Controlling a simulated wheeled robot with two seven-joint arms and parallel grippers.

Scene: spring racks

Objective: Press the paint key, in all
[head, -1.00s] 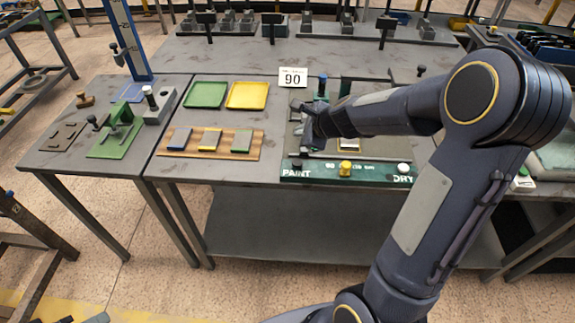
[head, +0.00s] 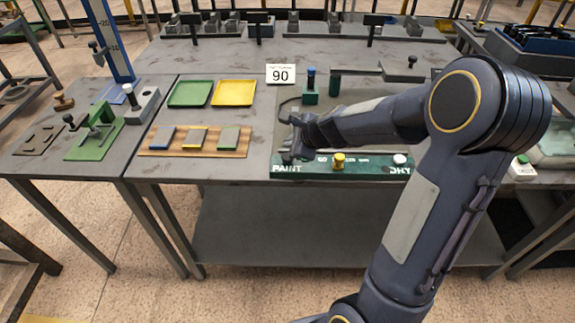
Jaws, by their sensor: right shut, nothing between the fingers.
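The green control strip (head: 313,171) runs along the front of the paint station. Its PAINT label (head: 286,168) is at the left end and its DRY label (head: 400,170) at the right. The paint key by the PAINT label is mostly hidden behind my right gripper (head: 294,154). That gripper is shut and empty, pointing down at the key's place. I cannot tell whether it touches or presses the key. A yellow knob (head: 339,161) stands mid-strip and a white key (head: 400,159) is above DRY. My left gripper is out of view.
A wooden rack (head: 160,153) with several coloured plates lies to the left. Green (head: 190,94) and yellow (head: 234,93) trays lie behind it. My forearm covers the station's middle.

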